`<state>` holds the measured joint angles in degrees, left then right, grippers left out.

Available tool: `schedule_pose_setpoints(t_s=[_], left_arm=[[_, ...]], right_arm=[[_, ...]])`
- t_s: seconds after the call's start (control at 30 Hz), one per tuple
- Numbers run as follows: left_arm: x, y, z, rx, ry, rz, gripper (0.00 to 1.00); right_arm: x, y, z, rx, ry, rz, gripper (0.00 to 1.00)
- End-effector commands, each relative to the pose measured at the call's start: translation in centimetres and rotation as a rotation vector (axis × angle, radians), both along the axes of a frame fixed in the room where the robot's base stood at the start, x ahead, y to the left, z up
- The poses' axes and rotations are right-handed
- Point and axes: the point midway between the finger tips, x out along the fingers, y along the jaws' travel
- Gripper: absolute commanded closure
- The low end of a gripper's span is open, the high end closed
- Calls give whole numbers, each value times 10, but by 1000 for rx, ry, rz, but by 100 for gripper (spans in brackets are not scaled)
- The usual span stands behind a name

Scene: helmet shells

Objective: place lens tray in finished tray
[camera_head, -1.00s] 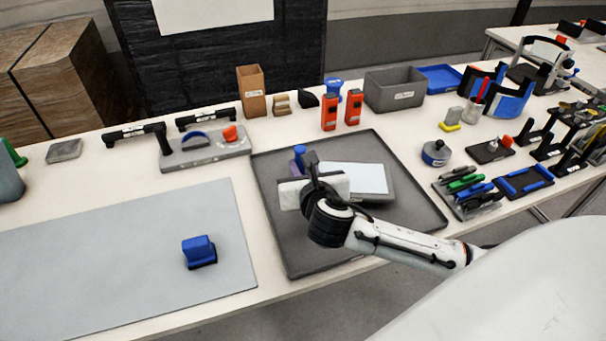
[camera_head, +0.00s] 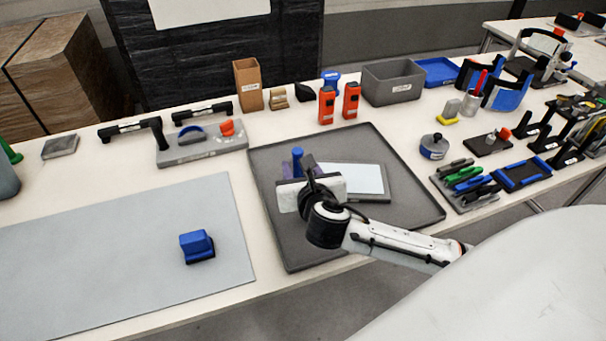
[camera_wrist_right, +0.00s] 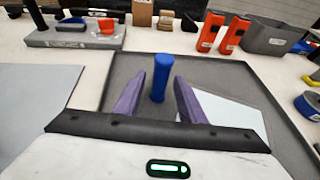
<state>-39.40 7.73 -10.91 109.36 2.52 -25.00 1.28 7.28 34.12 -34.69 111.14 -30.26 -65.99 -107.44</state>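The large dark grey tray (camera_head: 407,208), which looks like the finished tray, lies on the table. A flat grey piece with a pale panel (camera_head: 362,180), likely the lens tray, rests inside it; my right wrist partly covers its left side. A blue upright post (camera_head: 297,160) stands at its left end; whether they are joined is hidden. My right gripper (camera_wrist_right: 159,95) is open, its purple fingers on either side of the blue post (camera_wrist_right: 161,78) with gaps showing in the right wrist view. My left gripper is not in view.
A blue block (camera_head: 197,246) sits on the grey mat (camera_head: 110,265) at left. Behind the tray stand two orange devices (camera_head: 326,105) and a grey bin (camera_head: 393,82). Tools and holders crowd the right. The front and right parts of the tray are bare.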

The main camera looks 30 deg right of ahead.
Motion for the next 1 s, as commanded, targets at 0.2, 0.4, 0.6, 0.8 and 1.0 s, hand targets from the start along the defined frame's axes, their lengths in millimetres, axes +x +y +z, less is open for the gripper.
schedule_pose_setpoints(t_s=[0.2, 0.4, 0.6, 0.8, 1.0], left_arm=[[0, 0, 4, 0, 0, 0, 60], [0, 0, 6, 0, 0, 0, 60], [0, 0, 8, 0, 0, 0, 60], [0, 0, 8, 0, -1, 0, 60], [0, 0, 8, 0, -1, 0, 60]], right_arm=[[-33, 14, 13, 2, 4, 3, 64], [-71, 28, 30, 2, 4, 3, 64], [-95, 37, 41, -1, 4, 2, 64], [-102, 39, 44, -2, 2, 0, 64], [-102, 39, 44, -2, 2, 0, 64]])
